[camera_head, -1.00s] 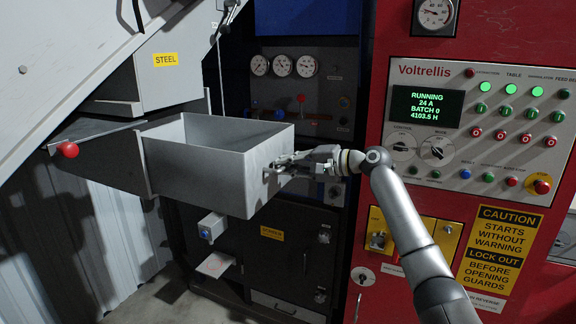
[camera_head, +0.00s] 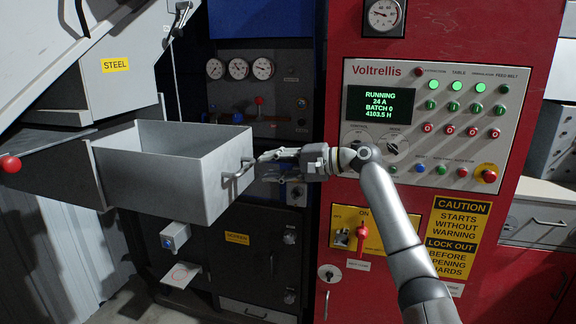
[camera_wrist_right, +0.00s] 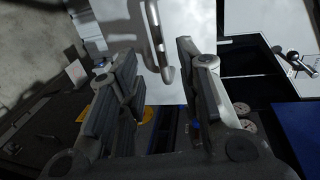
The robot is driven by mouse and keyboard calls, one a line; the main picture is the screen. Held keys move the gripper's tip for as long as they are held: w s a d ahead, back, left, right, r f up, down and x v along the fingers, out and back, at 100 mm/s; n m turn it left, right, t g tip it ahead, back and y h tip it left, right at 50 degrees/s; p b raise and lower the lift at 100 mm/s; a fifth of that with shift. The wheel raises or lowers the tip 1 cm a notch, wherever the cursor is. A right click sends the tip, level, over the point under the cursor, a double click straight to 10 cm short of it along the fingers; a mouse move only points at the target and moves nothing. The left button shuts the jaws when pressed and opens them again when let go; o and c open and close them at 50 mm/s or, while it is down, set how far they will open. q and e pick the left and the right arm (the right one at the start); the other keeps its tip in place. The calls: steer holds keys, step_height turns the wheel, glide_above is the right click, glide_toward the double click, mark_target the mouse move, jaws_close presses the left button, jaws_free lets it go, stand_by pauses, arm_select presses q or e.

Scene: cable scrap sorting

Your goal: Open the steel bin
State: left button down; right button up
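The steel bin (camera_head: 150,180) is a grey open-topped box under the yellow STEEL label (camera_head: 115,65). It stands pulled out from its housing, and its inside shows from above. Its bar handle (camera_head: 238,174) is on the front face and also shows in the right wrist view (camera_wrist_right: 155,40). My right gripper (camera_head: 265,161) is just right of the handle in the head view. In the right wrist view its two fingers are spread apart, with the handle showing in the gap near the fingertips. No contact with the handle is visible. My left gripper is not in view.
The red panel with a Voltrellis control board (camera_head: 435,125) stands right of the bin, behind my right arm. Dark cabinet doors (camera_head: 262,255) and a small grey box (camera_head: 175,236) are below. A red ball knob (camera_head: 10,164) sticks out at the left.

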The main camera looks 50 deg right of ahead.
steer(key=shift+v, duration=2.25)
